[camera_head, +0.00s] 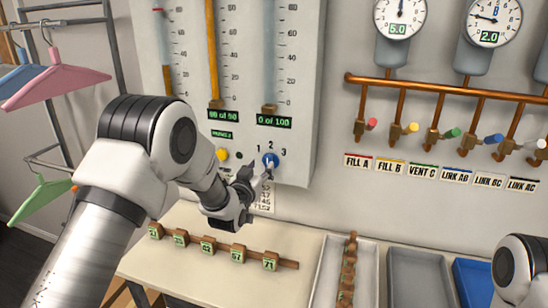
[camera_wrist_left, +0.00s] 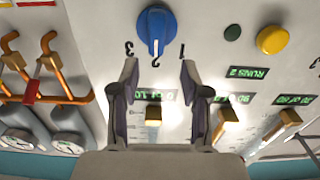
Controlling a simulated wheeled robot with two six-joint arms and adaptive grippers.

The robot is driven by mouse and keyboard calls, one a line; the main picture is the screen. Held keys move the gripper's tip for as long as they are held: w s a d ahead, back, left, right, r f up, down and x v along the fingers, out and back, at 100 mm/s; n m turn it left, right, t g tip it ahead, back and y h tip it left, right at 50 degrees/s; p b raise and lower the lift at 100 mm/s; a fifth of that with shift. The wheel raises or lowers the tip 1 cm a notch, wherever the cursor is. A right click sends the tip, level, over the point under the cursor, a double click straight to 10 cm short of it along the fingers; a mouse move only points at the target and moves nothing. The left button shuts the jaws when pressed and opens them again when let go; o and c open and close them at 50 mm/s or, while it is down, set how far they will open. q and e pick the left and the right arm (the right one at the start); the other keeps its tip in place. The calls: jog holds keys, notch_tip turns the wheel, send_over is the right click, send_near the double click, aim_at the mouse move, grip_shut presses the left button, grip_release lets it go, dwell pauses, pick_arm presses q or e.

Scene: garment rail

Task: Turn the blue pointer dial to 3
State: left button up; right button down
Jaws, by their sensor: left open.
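The blue pointer dial (camera_head: 269,159) sits on the pale wall panel below the numbers 1, 2 and 3. In the left wrist view, which is upside down, the dial (camera_wrist_left: 156,28) has its pointer at 2. My left gripper (camera_head: 258,180) is close to the dial, partly overlapping its lower edge in the head view. In the left wrist view its two fingers (camera_wrist_left: 159,75) are spread and empty, with the dial just beyond the gap between them. My right gripper is out of view.
A yellow button (camera_head: 222,154) and a small dark green button are left of the dial. A table with numbered tags (camera_head: 208,248) and trays (camera_head: 418,278) lies below. Coloured valves (camera_head: 410,128) are to the right.

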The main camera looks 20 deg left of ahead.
aim_at(268, 160)
pick_arm(q)
jog(key=w, duration=0.1)
jog(key=w+p, duration=0.1)
jog(key=w, duration=0.2)
jog(key=shift+w+d+r, duration=0.1)
jog(key=shift+w+d, duration=0.25)
jog(key=shift+d, duration=0.05)
jog(key=shift+w+d, duration=0.2)
jog(key=shift+d, duration=0.05)
jog(key=shift+a, duration=0.45)
jog(key=shift+c, duration=1)
jog(key=c, duration=0.5)
jog(key=shift+d, duration=0.2)
grip_shut()
